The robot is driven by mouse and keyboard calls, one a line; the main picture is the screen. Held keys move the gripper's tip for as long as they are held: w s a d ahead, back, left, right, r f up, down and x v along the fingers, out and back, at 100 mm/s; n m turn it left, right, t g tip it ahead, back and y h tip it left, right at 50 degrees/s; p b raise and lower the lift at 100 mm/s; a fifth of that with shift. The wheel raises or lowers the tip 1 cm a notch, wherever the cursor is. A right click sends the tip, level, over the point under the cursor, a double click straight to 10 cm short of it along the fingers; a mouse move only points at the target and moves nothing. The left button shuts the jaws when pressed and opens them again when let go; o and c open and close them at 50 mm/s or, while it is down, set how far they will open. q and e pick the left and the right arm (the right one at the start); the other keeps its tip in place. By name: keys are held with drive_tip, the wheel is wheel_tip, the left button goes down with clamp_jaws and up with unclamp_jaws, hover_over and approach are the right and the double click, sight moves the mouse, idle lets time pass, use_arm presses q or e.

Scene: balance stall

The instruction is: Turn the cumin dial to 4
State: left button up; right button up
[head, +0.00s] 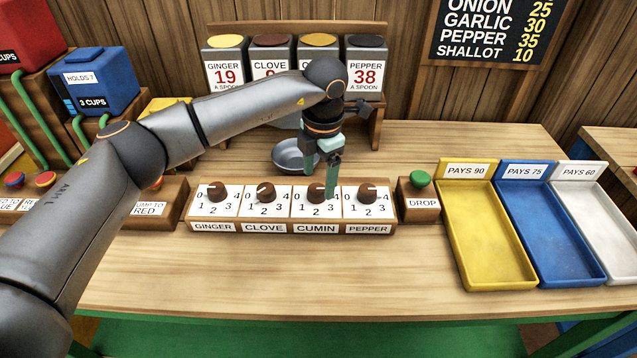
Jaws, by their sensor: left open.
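The cumin dial (316,194) is a brown knob on a white plate numbered around its edge, above the label CUMIN. It is third from the left in a row of dials on a wooden panel (285,226). A pale mark shows on its top, but I cannot tell which number it points to. My left gripper (321,185) is open, pointing down over the cumin dial. One teal finger reaches down at the knob's right side; the other is partly seen behind. I cannot tell whether they touch the knob. My right gripper is not in view.
Ginger (217,192), clove (265,192) and pepper (367,194) dials stand close beside it. A green DROP button (420,179) is at the right, then yellow (452,250), blue and white trays. A metal bowl (287,155) sits behind the panel. The front table is clear.

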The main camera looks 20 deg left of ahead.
sight(321, 192)
use_arm(q)
wheel_tip(321, 192, up, 10)
drive_tip(key=shift+s+d+f, duration=0.15)
drive_tip(key=shift+s+d, duration=0.1)
drive_tip(key=shift+d, duration=0.05)
